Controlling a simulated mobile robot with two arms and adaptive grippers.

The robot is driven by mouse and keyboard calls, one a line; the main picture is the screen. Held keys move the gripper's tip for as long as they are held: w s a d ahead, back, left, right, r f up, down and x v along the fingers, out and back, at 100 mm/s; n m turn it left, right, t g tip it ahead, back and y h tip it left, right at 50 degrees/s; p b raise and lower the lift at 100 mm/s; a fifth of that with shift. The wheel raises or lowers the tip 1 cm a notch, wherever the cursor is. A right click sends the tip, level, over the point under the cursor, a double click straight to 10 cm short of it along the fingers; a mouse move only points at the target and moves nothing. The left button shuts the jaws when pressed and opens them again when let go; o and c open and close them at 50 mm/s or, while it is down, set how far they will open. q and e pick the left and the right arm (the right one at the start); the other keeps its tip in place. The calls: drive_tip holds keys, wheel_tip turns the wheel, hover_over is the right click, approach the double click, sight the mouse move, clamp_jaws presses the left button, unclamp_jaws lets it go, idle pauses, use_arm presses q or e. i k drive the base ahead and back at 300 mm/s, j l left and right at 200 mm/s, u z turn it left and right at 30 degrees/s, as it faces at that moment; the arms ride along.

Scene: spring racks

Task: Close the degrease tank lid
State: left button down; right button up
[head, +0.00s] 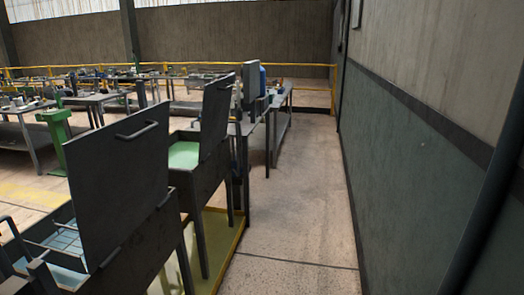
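Two dark metal tanks with raised lids stand in a row on the left in the head view. I cannot tell by any label which is the degrease tank. The near tank (140,250) holds pale blue contents with a wire rack (62,240) in it. Its flat dark lid (120,185) stands open, nearly upright, with a bar handle near the top edge. The farther tank (205,188) holds a green surface (184,155). Its lid (216,112) also stands upright, with a handle. I make out neither gripper clearly; dark parts at the lower left are cut off by the frame.
A clear concrete aisle (295,190) runs between the tanks and the grey-green wall (410,170) on the right. A yellow-edged tray (215,230) lies under the tanks. Workbenches (95,98), a green stand (58,140) and a yellow railing (305,65) are beyond.

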sight(217, 94)
drive_tip(key=i+l+u, duration=0.35)
drive_tip(key=i, duration=0.25)
drive_tip(key=i+l+u, duration=0.4)
drive_tip(key=i+l, duration=0.15)
drive_tip(key=l, duration=0.1)
